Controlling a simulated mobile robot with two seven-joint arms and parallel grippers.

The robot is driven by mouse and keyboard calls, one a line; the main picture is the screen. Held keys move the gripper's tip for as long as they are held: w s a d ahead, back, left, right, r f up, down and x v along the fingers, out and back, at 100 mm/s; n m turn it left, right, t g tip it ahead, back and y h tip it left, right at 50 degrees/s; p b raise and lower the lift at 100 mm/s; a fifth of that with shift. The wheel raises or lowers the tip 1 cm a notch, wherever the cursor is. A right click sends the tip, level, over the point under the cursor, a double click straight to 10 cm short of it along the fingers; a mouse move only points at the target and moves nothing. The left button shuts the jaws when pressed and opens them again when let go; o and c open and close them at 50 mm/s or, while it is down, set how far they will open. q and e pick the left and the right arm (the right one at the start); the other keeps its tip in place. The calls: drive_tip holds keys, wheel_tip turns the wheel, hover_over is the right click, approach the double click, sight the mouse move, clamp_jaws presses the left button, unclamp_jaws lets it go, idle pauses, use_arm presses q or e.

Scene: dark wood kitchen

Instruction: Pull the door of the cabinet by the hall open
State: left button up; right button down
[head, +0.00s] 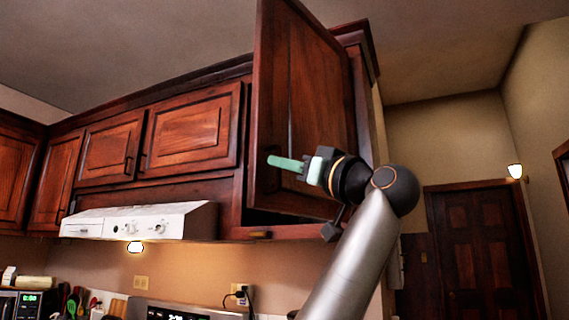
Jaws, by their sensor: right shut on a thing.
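The cabinet door (315,75) is a tall reddish-brown wooden panel on the rightmost upper cabinet (362,60), the one nearest the hall. The door stands partly open, swung out toward me, with its near edge on the left. A dark gap shows below it at the lower left. My right gripper (292,164), with pale green fingers, is in front of the door's lower part and shut on it, apparently at the handle. My left gripper is not in view.
More upper cabinets (190,132), shut, run to the left. A white range hood (140,220) hangs below them. A microwave (22,303) and utensils are at the lower left. To the right are open hall space and a dark door (487,250).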

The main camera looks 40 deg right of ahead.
drive_tip(key=c, duration=1)
unclamp_jaws()
drive_tip(key=shift+d, duration=0.2)
drive_tip(key=shift+c, duration=0.2)
drive_tip(key=shift+o, duration=0.7)
drive_tip(key=shift+a, duration=0.1)
use_arm(q)
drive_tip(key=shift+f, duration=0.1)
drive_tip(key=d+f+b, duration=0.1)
drive_tip(key=b, duration=0.1)
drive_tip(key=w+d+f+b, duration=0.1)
drive_tip(key=b, duration=0.1)
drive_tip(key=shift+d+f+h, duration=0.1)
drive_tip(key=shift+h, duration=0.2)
use_arm(e)
drive_tip(key=v, duration=1.2)
drive_tip(key=shift+s+f, duration=0.15)
drive_tip(key=shift+s, duration=0.15)
